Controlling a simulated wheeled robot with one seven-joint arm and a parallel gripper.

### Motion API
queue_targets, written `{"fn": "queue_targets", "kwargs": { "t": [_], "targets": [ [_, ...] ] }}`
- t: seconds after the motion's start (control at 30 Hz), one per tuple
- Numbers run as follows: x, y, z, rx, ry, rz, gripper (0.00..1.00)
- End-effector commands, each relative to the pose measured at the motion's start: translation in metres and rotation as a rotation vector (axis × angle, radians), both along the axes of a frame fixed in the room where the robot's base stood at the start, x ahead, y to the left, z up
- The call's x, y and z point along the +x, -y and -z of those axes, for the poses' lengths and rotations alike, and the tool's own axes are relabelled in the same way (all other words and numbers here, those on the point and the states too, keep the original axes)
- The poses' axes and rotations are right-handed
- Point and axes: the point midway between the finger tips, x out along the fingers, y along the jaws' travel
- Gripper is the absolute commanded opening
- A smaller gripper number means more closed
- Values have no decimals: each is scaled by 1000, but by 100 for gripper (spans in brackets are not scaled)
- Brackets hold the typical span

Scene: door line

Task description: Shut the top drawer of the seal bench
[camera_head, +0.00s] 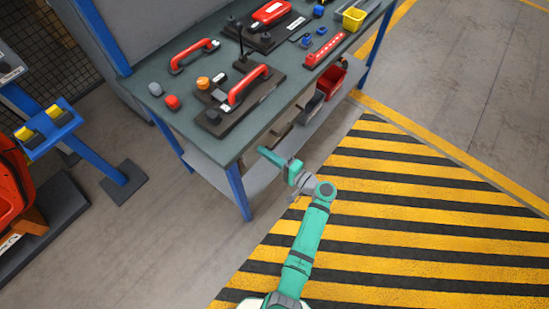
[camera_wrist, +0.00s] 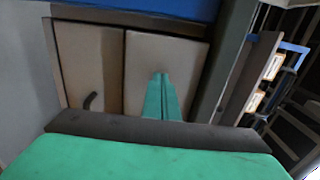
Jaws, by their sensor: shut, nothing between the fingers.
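The bench (camera_head: 215,139) has a grey-green top on blue legs. Drawer fronts under its top are mostly hidden in the head view. In the wrist view two beige drawer fronts lie side by side, the picture being turned. The one by the grey-green edge, seemingly the top drawer (camera_wrist: 190,70), is behind my fingers. The other front (camera_wrist: 85,65) has a dark handle. My teal gripper (camera_head: 262,151) is shut and empty, beside the bench below its top edge. It also shows in the wrist view (camera_wrist: 161,78), pointing at the first front. I cannot tell contact or how far the drawer is open.
Red-handled fixtures (camera_head: 248,87), a yellow bin (camera_head: 353,18) and small parts stand on the bench. A red bin (camera_head: 331,82) sits below the top. A blue stand (camera_head: 50,128) is at the left. The striped floor (camera_head: 400,190) at right is clear.

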Motion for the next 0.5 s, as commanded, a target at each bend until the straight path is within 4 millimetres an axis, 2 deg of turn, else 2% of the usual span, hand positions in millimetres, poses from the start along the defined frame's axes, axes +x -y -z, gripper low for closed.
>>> {"fn": "queue_targets", "kwargs": {
  "t": [0.5],
  "targets": [
    [6,-8,0,1,1,0,0]
  ]
}}
